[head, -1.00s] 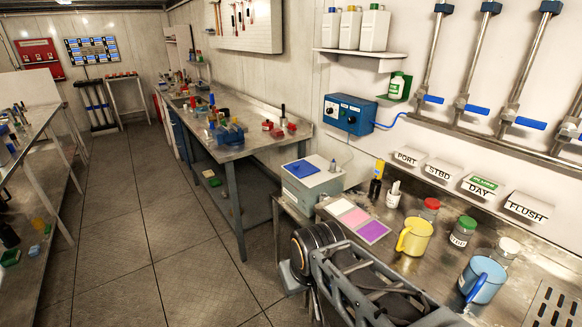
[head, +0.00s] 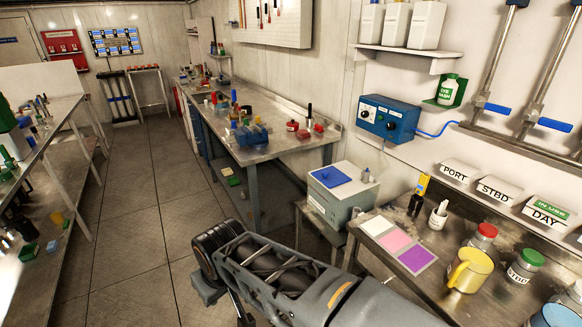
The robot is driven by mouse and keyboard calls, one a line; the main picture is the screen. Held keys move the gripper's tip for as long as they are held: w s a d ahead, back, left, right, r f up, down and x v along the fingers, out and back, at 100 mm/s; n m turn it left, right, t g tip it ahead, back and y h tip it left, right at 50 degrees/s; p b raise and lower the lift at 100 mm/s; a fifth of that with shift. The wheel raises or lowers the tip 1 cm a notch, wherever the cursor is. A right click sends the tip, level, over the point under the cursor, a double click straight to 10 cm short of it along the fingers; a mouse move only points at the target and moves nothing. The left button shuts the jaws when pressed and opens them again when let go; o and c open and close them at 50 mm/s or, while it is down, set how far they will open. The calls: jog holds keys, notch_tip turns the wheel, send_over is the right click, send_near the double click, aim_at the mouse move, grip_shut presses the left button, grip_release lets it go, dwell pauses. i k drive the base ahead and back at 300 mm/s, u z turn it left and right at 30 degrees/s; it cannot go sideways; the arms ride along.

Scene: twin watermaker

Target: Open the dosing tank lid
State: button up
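A grey box (head: 351,209) with a blue lid (head: 336,179) on its top stands on a low stand at the left end of the steel counter; it looks like the dosing tank. The blue lid lies flat and looks shut. A small grey fitting stands on the box top beside the lid. My arm reaches across the bottom of the head view, in front of and below the box, apart from it.
A blue control box (head: 388,117) hangs on the wall above the tank. Colour cards (head: 399,245), a yellow mug (head: 467,270) and jars stand on the counter to the right. A long workbench (head: 268,150) stands behind. The floor aisle (head: 135,230) at left is clear.

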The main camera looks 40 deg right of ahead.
aim_at(330, 176)
jog(key=z, duration=0.15)
jog(key=i, duration=0.7)
jog(key=z, duration=0.9)
jog(key=i, duration=0.4)
jog(key=z, duration=0.4)
